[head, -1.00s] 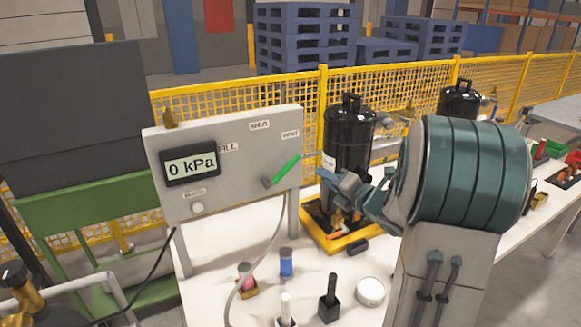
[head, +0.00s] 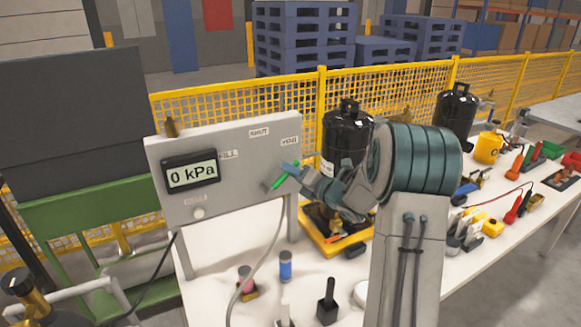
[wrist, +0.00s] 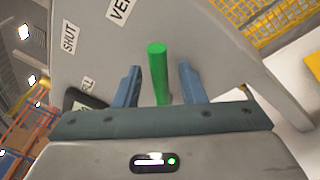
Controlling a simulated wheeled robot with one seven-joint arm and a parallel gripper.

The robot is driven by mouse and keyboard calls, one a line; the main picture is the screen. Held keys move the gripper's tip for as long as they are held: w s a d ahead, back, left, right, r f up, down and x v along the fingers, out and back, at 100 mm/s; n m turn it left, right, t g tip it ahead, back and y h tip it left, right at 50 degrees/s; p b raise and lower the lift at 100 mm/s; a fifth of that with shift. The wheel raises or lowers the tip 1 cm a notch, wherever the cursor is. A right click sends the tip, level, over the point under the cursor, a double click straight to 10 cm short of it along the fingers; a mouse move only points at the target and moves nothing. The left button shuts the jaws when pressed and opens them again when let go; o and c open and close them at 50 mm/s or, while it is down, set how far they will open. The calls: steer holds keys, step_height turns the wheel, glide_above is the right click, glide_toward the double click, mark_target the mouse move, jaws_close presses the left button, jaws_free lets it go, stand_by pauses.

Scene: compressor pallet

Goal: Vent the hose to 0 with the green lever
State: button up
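The green lever (head: 279,178) sits on the grey panel (head: 230,192), slanting up to the right toward the VENT label (head: 290,141). The SHUT label (head: 259,132) and the FILL label are to its left. The display (head: 191,173) reads 0 kPa. My gripper (head: 290,172) is at the lever, partly covering it in the head view. In the wrist view the green lever (wrist: 158,70) stands between the two blue fingers of my gripper (wrist: 159,80), with a gap on both sides. The grey hose (head: 262,254) hangs down from the panel.
A black compressor (head: 346,140) stands on a yellow tray (head: 332,250) just right of the panel. Small bottles and a black-handled tool (head: 327,303) stand on the white table in front. A yellow mesh fence (head: 400,93) runs behind.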

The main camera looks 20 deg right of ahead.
steer(key=shift+w+a, duration=0.35)
steer(key=shift+w, duration=0.3)
jaws_close()
